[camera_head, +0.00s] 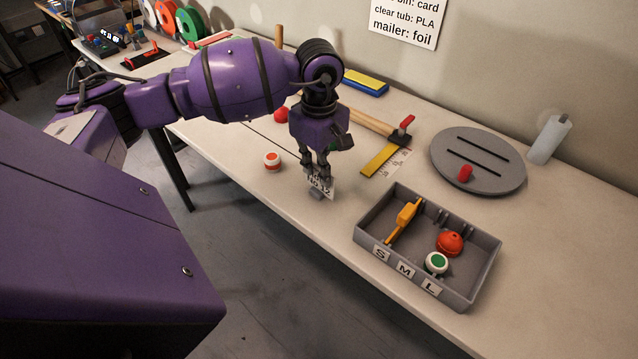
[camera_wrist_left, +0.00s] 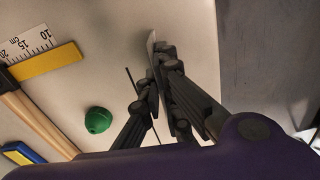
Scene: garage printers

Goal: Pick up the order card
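The order card (camera_head: 321,186) is a small white card with dark print, near the front edge of the table, with a small grey piece (camera_head: 316,195) at its lower edge. My left gripper (camera_head: 318,176) points down over it, its fingers closed in on the card's upper part. In the left wrist view the card (camera_wrist_left: 151,43) shows nearly edge-on as a thin pale strip between the fingertips (camera_wrist_left: 157,70), which come together on it. The fingers hide part of the card. Whether it stands on the table or hangs just above cannot be told. My right gripper is not in view.
A grey tray (camera_head: 343,240) marked S, M, L holds several parts, right of the card. A green knob (camera_wrist_left: 98,120) is near the gripper.

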